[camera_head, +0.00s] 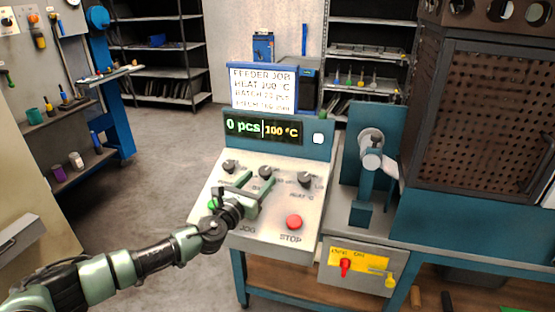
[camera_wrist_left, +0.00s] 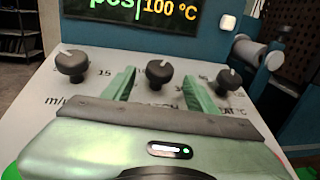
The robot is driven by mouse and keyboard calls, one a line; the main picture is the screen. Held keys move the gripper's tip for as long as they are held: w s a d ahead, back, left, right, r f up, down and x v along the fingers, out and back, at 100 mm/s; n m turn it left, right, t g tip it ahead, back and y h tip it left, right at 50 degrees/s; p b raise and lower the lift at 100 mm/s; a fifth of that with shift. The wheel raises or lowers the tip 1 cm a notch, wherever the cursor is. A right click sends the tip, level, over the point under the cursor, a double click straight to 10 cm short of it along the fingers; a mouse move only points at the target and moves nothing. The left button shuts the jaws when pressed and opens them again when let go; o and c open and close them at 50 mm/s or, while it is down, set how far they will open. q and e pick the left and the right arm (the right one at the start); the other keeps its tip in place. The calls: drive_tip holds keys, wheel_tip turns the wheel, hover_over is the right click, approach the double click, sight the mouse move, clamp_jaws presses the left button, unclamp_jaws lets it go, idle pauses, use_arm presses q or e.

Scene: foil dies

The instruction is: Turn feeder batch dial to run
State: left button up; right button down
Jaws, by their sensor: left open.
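The control panel (camera_head: 262,222) has a row of three black dials on its sloped face. The middle dial (camera_head: 265,172) stands just beyond my left gripper (camera_head: 250,184). The left dial (camera_head: 230,167) and the right dial (camera_head: 305,180) are to either side. In the left wrist view the middle dial (camera_wrist_left: 159,72) shows between the two green fingertips of my open left gripper (camera_wrist_left: 158,84), with no visible contact. The dial labels are partly hidden by the gripper. A display (camera_head: 263,129) above reads "0 pcs" and "100 °C". My right gripper is not in view.
A red STOP button (camera_head: 294,222) is at the panel's lower right, and a green button (camera_head: 213,204) is partly behind my arm. A job card (camera_head: 262,88) stands above the display. A machine with a feed roller (camera_head: 371,140) stands to the right. Open floor lies left.

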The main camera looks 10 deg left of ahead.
sight(269, 169)
use_arm(q)
drive_tip(key=w, duration=0.3)
drive_tip(key=w+b, duration=0.1)
drive_tip(key=w, duration=0.1)
drive_tip(key=shift+d+r, duration=0.2)
drive_tip(key=shift+d, duration=0.2)
drive_tip(key=shift+w+d+f+b, duration=0.1)
drive_tip(key=shift+w+d+b, duration=0.05)
drive_tip(key=shift+w, duration=0.35)
drive_tip(key=shift+w+d+f+b, duration=0.1)
drive_tip(key=shift+w+b, duration=0.05)
drive_tip(key=shift+w, duration=0.35)
drive_tip(key=shift+w+r, duration=0.1)
drive_tip(key=shift+w, duration=0.25)
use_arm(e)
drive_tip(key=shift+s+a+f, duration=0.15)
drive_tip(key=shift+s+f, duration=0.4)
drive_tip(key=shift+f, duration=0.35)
